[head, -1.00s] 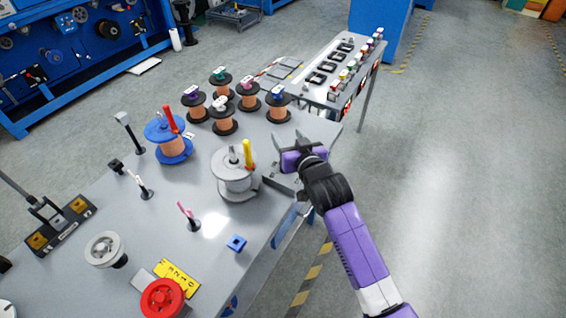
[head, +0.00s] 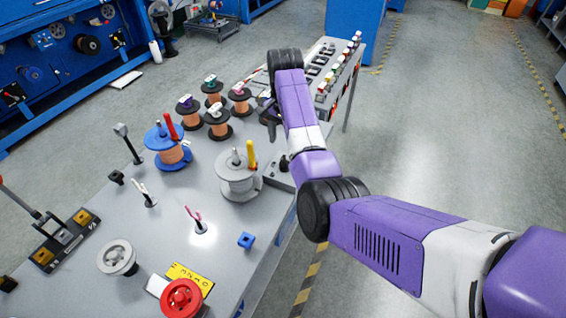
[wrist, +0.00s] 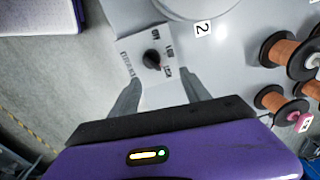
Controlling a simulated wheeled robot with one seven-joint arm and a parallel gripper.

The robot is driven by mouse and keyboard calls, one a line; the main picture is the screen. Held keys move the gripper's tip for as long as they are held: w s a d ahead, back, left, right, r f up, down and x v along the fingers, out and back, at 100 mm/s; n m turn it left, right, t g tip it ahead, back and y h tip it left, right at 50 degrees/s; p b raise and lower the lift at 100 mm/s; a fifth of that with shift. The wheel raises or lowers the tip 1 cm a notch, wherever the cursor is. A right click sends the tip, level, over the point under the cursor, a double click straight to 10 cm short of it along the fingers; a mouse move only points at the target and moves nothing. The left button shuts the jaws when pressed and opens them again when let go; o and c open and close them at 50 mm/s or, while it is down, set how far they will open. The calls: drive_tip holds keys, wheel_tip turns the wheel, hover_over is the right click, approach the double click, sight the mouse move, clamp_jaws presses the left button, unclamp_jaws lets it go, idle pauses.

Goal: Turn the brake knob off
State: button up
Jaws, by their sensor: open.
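The brake knob (wrist: 152,58) is a small round black knob on a pale plate (wrist: 143,30) in the wrist view. Several small labels sit beside it, too small to read surely, with a reddish mark at its lower right. My gripper (wrist: 161,77) is open, with its two grey fingers on either side below the knob and nothing between them. I cannot tell its height above the plate. In the head view the plate (head: 279,173) shows at the table's right edge, partly hidden by my arm. My gripper (head: 268,107) is mostly hidden there.
A grey spool (head: 238,180) with a yellow handle (head: 251,156) stands just left of the plate. Several copper spools (head: 216,122) stand behind. The floor to the right is clear.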

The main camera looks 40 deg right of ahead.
sight(285, 161)
drive_tip(key=shift+s+a+g, duration=0.3)
drive_tip(key=shift+s, duration=0.25)
drive_tip(key=shift+s+a+f, duration=0.1)
drive_tip(key=shift+s+f, duration=0.05)
drive_tip(key=shift+m, duration=0.3)
wheel_tip(285, 161, down, 8)
drive_tip(key=shift+r, duration=0.25)
clamp_jaws()
